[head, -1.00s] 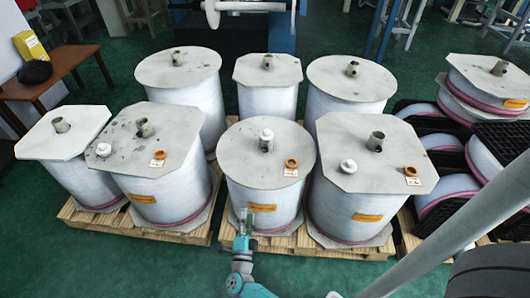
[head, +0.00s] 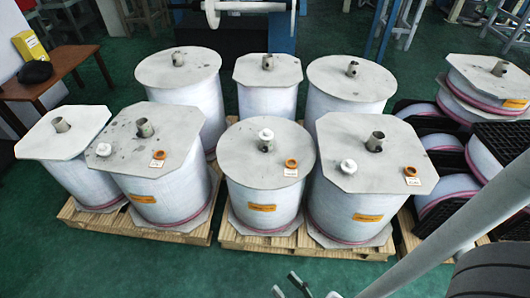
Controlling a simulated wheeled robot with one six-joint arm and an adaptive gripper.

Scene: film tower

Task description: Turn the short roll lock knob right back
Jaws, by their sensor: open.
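An orange ring-like knob sits with a small white label on the middle roll's top (head: 291,163), and another on the right roll's top (head: 411,171). My gripper (head: 289,286) shows only partly at the bottom edge, open and empty, well apart from the rolls.
Wooden pallets (head: 262,243) carry the rolls. White caps sit on the middle roll's core (head: 266,134) and on the right roll's top (head: 348,166). Black crates (head: 415,108) stand at the right. Green floor (head: 150,270) in front is clear.

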